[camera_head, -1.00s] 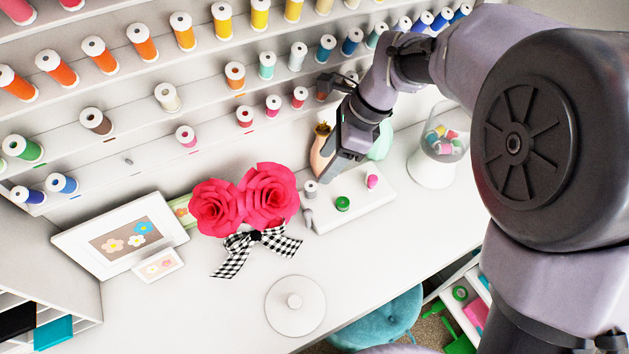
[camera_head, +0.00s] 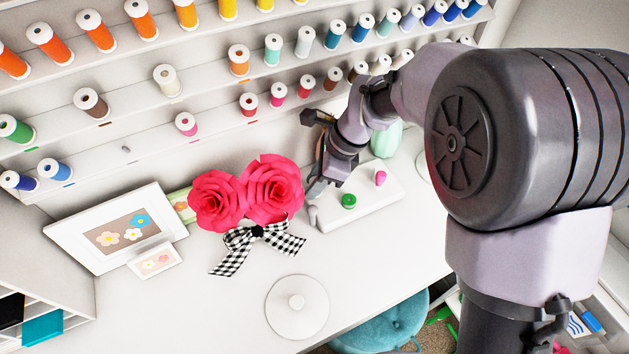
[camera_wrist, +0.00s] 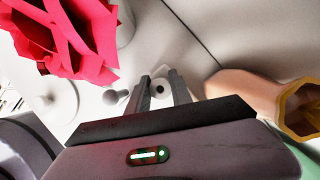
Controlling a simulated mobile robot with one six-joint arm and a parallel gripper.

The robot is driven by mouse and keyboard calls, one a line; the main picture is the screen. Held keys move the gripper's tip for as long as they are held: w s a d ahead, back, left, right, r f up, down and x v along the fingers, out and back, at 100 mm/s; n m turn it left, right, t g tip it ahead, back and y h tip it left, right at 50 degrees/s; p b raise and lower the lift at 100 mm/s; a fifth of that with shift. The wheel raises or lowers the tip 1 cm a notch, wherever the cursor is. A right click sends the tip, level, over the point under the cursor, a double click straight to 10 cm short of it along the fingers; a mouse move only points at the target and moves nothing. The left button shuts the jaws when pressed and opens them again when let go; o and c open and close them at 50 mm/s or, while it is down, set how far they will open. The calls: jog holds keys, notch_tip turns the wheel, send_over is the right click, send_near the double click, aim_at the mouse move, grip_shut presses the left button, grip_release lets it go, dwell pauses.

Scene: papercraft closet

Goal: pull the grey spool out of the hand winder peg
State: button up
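The hand winder (camera_head: 378,207) is a white board on the desk, with a green spool (camera_head: 348,201) and a pink spool (camera_head: 380,178) on it. My gripper (camera_head: 317,188) is low over the board's left end, pointing down, and hides the grey spool in the head view. In the wrist view my gripper (camera_wrist: 161,78) is open. The pale grey spool (camera_wrist: 160,85) with its dark centre hole shows between the two fingers. I cannot tell whether they touch it. The winder's grey handle (camera_wrist: 115,97) is left of the fingers.
Red paper roses (camera_head: 245,193) with a checkered bow stand close on the left. A peach vase (camera_wrist: 250,92) is close on the right in the wrist view. Shelves of thread spools (camera_head: 239,60) rise behind. A round white lidded piece (camera_head: 297,307) lies in front; the desk between is clear.

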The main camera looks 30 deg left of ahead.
grip_shut()
jog(key=shift+o, duration=0.8)
grip_release()
grip_shut()
jog(key=shift+w+r+p, duration=0.1)
jog(key=shift+r+p, duration=2)
jog(key=shift+r, duration=0.5)
jog(key=shift+f, duration=0.15)
jog(key=shift+f, duration=0.1)
notch_tip(320, 180, up, 3)
jog(key=p, duration=0.2)
jog(key=shift+p, duration=0.4)
